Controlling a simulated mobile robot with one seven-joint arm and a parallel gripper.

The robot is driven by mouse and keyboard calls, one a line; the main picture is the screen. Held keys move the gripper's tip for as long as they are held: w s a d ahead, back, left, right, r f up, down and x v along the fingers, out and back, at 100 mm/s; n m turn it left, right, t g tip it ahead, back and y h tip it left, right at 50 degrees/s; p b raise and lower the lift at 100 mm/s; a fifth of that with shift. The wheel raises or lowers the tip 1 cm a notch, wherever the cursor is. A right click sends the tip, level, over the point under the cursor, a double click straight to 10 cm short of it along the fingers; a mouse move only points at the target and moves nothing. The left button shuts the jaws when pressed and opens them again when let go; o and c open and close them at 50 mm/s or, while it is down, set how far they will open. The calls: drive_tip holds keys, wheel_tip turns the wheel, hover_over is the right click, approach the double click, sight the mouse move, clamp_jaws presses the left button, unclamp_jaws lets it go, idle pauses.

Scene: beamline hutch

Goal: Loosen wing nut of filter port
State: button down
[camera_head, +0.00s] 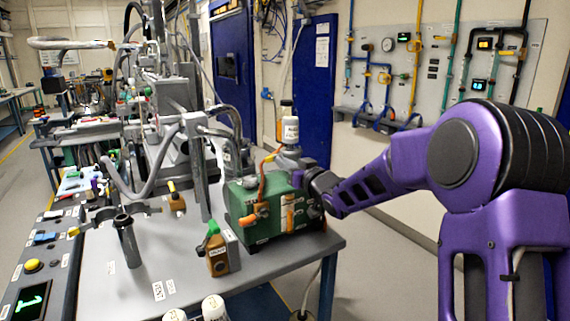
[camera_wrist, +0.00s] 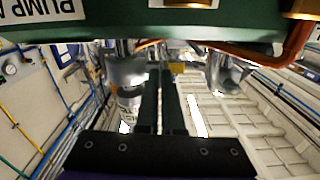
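The green pump box (camera_head: 268,212) stands on the grey bench. A white filter bottle (camera_head: 290,130) stands upright on a metal fitting at its top back. My gripper (camera_head: 308,182) is at the box's upper right edge, beside the fitting. In the wrist view the picture is upside down, with the box's green side (camera_wrist: 150,28) along the top. My two dark fingers (camera_wrist: 160,75) are close together with a narrow gap, tips near shiny metal fittings (camera_wrist: 226,74). A small yellow piece (camera_wrist: 177,67) shows by the tips. I cannot make out the wing nut or any grip on it.
An orange hose (camera_head: 263,178) and brass fittings are on the pump box. A brown valve block with a green handle (camera_head: 217,252) and a dark upright tube (camera_head: 128,242) stand on the bench (camera_head: 185,285). Two white-capped bottles (camera_head: 213,307) are at the front.

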drive_tip(key=shift+r, duration=0.2)
drive_tip(key=c, duration=1)
unclamp_jaws()
drive_tip(key=shift+c, duration=0.2)
drive_tip(key=shift+f, duration=0.1)
drive_tip(key=shift+f, duration=0.15)
